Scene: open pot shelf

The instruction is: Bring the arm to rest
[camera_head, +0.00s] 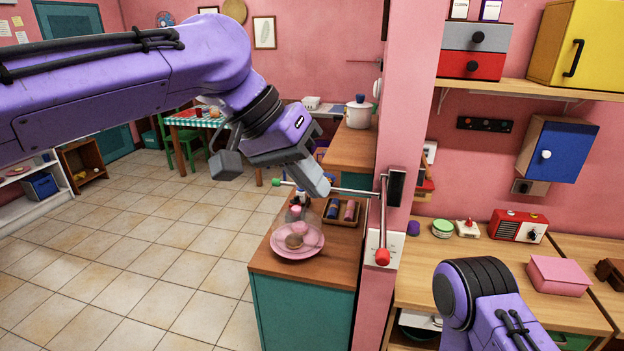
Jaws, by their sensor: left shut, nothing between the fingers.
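My left arm comes in from the left, purple, raised across the upper left of the head view. Its gripper (316,183) is shut and empty. It points down and right, above the counter (302,270) with the teal front. In the picture its tip overlaps the thin metal rod near the pink pillar; I cannot tell whether they touch. A purple and black part of my right arm shows at the bottom right, over the wooden worktop. The right gripper is out of view.
A pink plate (298,252) under a clear dome and a small tray (341,218) stand on the counter. A red-ended lever (382,235) sticks out from the pink pillar (412,110). A blue-doored cabinet (560,150) hangs at right. The tiled floor at left is clear.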

